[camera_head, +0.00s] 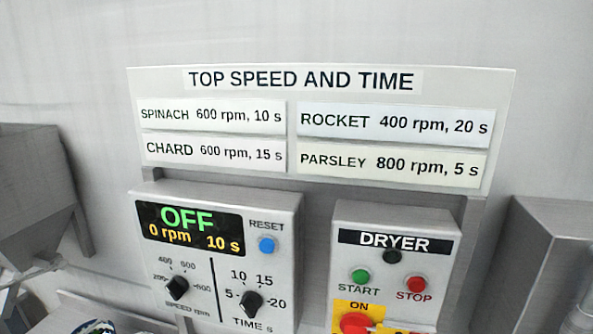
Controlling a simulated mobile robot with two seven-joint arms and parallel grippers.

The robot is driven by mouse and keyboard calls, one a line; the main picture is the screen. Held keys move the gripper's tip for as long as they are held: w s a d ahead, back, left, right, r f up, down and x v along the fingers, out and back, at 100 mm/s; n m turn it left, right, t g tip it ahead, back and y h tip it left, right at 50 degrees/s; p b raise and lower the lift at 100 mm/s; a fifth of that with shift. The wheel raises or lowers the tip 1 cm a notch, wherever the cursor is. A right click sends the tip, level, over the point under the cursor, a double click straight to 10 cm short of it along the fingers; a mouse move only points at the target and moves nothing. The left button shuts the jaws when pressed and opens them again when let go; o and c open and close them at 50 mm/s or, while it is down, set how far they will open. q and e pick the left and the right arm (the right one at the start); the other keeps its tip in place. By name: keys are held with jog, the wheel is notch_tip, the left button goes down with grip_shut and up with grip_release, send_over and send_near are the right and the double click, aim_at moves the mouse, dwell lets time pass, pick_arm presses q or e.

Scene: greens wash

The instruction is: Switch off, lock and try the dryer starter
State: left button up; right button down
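The dryer starter (445,262) is a grey box with a black DRYER label (398,241), in the right half of the head view. Below the label are a dark round lamp or button (392,256), a green START button (361,276) and a red STOP button (417,284). At the bottom edge is a yellow plate (345,305) marked ON with a red rotary switch (355,323). The lower part of the switch and plate is cut off, so I cannot tell its position for sure. No lock is visible. Neither gripper can be made out.
A speed control box (285,215) stands left of the starter; its display (190,229) reads OFF, 0 rpm, 10 s. A TOP SPEED AND TIME board (300,79) is above both. Grey metal housings stand at far left (30,175) and far right (545,255).

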pick_arm(q)
jog(key=shift+a, duration=0.1)
grip_shut()
dwell(0.8)
dwell(0.5)
